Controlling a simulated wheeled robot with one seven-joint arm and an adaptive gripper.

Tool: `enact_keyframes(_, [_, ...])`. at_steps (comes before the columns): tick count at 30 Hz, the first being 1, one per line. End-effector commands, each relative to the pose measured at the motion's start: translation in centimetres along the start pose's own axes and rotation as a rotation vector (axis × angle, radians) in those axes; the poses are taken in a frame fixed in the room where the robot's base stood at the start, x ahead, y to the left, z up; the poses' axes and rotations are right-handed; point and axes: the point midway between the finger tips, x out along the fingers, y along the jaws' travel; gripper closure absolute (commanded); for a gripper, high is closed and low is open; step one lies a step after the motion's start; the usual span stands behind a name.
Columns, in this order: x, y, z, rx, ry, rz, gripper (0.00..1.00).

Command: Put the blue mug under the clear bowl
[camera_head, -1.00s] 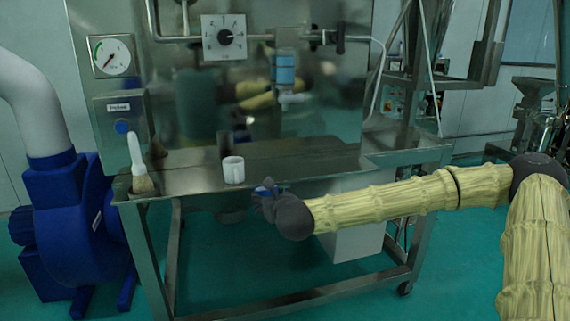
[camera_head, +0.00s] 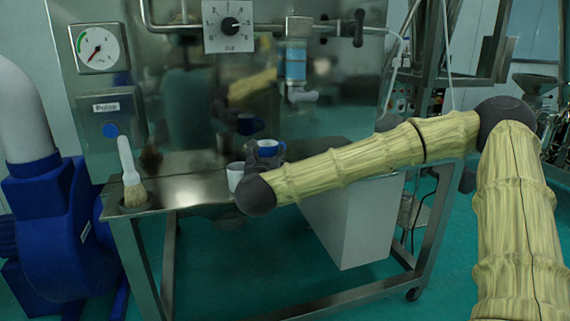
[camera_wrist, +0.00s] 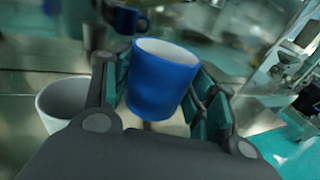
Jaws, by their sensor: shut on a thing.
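The blue mug (camera_head: 268,146) is held upright or slightly tilted above the steel table. In the wrist view the blue mug (camera_wrist: 162,82) sits between the two fingers of my gripper (camera_wrist: 165,100), with its pale inside showing. In the head view my gripper (camera_head: 257,161) is partly hidden behind my arm. The clear bowl (camera_head: 296,66) looks bluish and hangs on the steel back panel, with a grey outlet (camera_head: 302,95) at its bottom. The mug is below the bowl and somewhat left of it in the head view. The wrist view does not show the bowl.
A white mug (camera_head: 235,174) stands on the table just left of my gripper; it also shows in the wrist view (camera_wrist: 62,103). A brush (camera_head: 131,178) stands at the table's left end. The steel panel (camera_head: 200,110) behind reflects the blue mug.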

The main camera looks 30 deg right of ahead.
Motion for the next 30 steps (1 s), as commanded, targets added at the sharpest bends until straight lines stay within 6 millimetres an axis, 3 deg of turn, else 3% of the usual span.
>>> enact_keyframes(5, [0.9,-0.3,0.5,0.003,-0.008,-0.001,0.71])
enact_keyframes(24, [11.8,-6.1,-0.2,0.002,-0.008,0.004,0.71])
enact_keyframes(30, [13.6,-7.1,-0.4,0.002,-0.008,0.006,0.71])
